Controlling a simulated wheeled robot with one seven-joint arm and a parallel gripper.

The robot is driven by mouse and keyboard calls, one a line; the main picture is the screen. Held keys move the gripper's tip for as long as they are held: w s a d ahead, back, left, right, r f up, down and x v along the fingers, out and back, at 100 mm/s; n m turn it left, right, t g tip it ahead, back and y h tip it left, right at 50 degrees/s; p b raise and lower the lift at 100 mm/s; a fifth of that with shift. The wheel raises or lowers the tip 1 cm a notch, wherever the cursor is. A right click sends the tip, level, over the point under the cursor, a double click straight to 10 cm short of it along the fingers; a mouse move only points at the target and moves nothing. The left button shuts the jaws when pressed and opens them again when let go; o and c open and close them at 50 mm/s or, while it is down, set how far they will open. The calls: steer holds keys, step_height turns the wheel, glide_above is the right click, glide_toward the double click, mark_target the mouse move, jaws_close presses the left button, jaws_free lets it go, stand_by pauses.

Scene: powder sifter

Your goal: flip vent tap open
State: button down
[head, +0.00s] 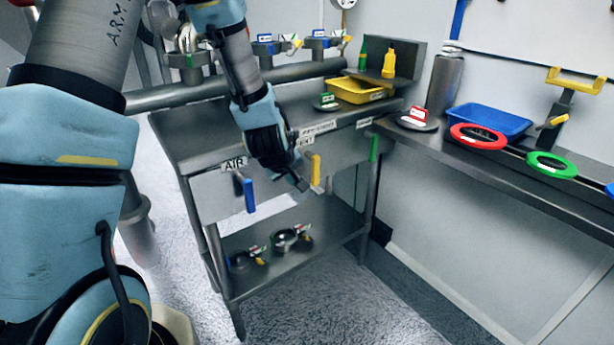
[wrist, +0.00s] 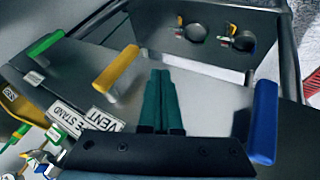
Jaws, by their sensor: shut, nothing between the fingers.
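The vent tap has a yellow handle (head: 315,170) on the front panel of the steel bench, below and right of the partly hidden VENT label (head: 305,141). The handle hangs down in the head view. In the wrist view the yellow handle (wrist: 117,68) lies left of my fingers, beside the upside-down VENT label (wrist: 103,120). My gripper (head: 302,185) is shut and empty, in front of the panel just left of the yellow handle. In the wrist view a gap shows between my dark green fingers (wrist: 162,75) and the handle.
A blue handle (head: 249,196) under the AIR label (head: 234,164) hangs to the left. A green handle (head: 374,148) hangs to the right. The lower shelf (head: 315,238) holds sieve-like rings. Yellow (head: 357,92) and blue (head: 486,120) trays stand on the benches.

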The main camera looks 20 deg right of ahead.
steer(key=d, duration=0.1)
steer(key=w+d+f+p, duration=0.1)
steer(key=d, duration=0.2)
steer(key=shift+w+d+f, duration=0.35)
steer(key=shift+d, duration=0.05)
steer(key=shift+f, duration=0.15)
steer(key=shift+d+h+b, duration=0.1)
steer(key=shift+h+b, duration=0.2)
steer(key=shift+b, duration=0.45)
